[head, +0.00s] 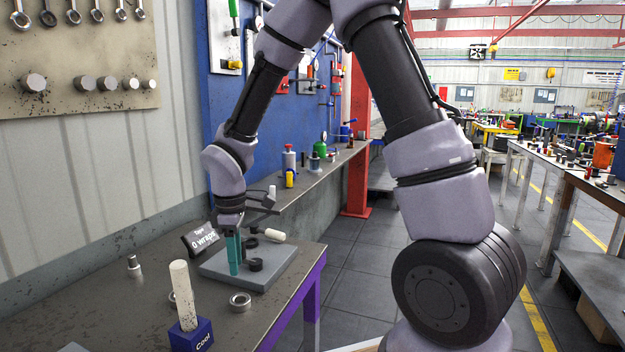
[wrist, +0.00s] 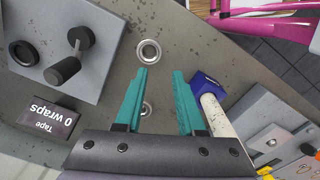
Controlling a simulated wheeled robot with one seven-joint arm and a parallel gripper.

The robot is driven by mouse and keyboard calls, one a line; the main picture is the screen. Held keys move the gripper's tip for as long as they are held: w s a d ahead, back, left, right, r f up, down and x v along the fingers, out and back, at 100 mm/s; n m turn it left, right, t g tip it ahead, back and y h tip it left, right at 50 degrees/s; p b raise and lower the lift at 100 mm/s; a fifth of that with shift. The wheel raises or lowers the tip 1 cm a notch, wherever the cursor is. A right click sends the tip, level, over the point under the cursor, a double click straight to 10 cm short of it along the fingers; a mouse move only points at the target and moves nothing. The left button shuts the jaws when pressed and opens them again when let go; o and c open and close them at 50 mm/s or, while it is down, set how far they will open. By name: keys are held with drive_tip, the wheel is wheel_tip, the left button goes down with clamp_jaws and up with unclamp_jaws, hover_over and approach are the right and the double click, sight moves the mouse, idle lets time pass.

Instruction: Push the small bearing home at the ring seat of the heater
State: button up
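My gripper (head: 233,272) shows two teal fingers near the grey slab in the head view. In the wrist view my gripper (wrist: 162,72) is open with nothing held between its fingertips. A metal ring (wrist: 149,52), bearing-like, lies flat on the table just beyond the fingertips. A second metal ring (wrist: 146,109) is partly hidden by the left finger. Rings also show in the head view, at the front (head: 240,301) and behind the cream rod (head: 172,297). I cannot tell which part is the heater's ring seat.
A blue block marked Cool (head: 190,335) holds an upright cream rod (head: 182,290) near the front. A "Tape 0 wraps" sign (head: 203,239) stands behind the slab. A small metal post (head: 134,266) stands at left. The table's right edge (head: 312,275) is near the slab.

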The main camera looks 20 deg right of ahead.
drive_tip(key=d+r+m+t+y, duration=0.1)
drive_tip(key=d+r+m+t, duration=0.2)
drive_tip(key=d+r+m, duration=0.9)
drive_tip(key=s+d+r+m+t, duration=0.2)
drive_tip(key=s+d+r+m, duration=0.1)
drive_tip(key=s+d+r, duration=0.2)
drive_tip(key=s+d+r+m+t+y, duration=0.1)
drive_tip(key=s+d+r+m, duration=0.3)
drive_tip(key=r, duration=0.6)
drive_tip(key=shift+s+d+r+t, duration=0.2)
drive_tip(key=shift+s+d+t, duration=0.3)
drive_tip(key=shift+s+d, duration=0.4)
